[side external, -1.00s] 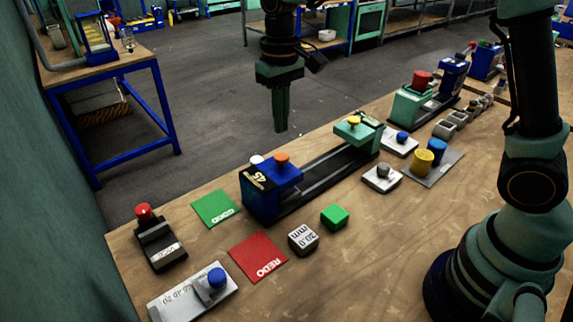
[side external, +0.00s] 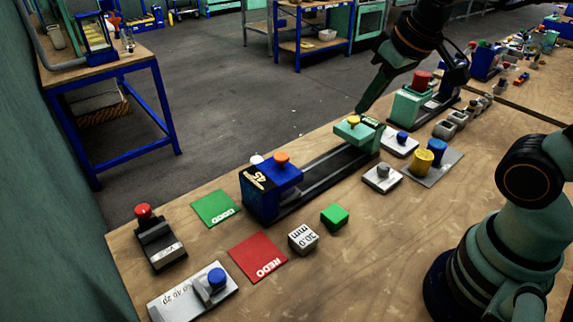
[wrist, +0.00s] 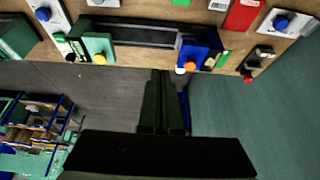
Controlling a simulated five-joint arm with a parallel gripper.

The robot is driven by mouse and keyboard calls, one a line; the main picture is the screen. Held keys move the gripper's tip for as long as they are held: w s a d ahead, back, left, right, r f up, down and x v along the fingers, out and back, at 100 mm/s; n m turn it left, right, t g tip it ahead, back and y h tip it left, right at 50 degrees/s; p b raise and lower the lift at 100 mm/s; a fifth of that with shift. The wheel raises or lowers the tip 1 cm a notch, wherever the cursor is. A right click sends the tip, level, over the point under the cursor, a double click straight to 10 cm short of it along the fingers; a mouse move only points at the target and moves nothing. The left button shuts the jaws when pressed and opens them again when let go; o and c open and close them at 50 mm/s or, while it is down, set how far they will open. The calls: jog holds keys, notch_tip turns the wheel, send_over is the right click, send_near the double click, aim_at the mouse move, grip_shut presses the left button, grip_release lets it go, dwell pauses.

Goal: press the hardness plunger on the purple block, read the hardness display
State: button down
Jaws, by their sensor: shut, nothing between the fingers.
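My gripper (side external: 360,110) is shut and empty. In the side view its fingertips show close to a yellow knob (side external: 353,120) on the green end (side external: 356,131) of a press; I cannot tell whether they touch. The blue end (side external: 272,190) of this press carries an orange knob (side external: 281,158) and a black display (side external: 257,178) with yellow digits that look like 45. In the wrist view my shut fingers (wrist: 163,75) show over floor beside the press, near the orange knob (wrist: 184,59). I cannot make out a purple block; which knob is the hardness plunger is unclear.
A green block (side external: 334,216) and a white block (side external: 303,238) marked 20.0 mm sit in front of the press. A green pad (side external: 215,207), a red REDO pad (side external: 258,257) and a red-button box (side external: 155,240) lie left. Another green-and-blue press (side external: 413,100) stands behind right.

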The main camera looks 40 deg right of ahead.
jog(key=shift+s+d+f+t, duration=0.15)
jog(key=shift+s+d, duration=0.05)
jog(key=shift+s, duration=0.2)
jog(key=shift+s+d+f+t, duration=0.15)
jog(key=shift+s, duration=0.2)
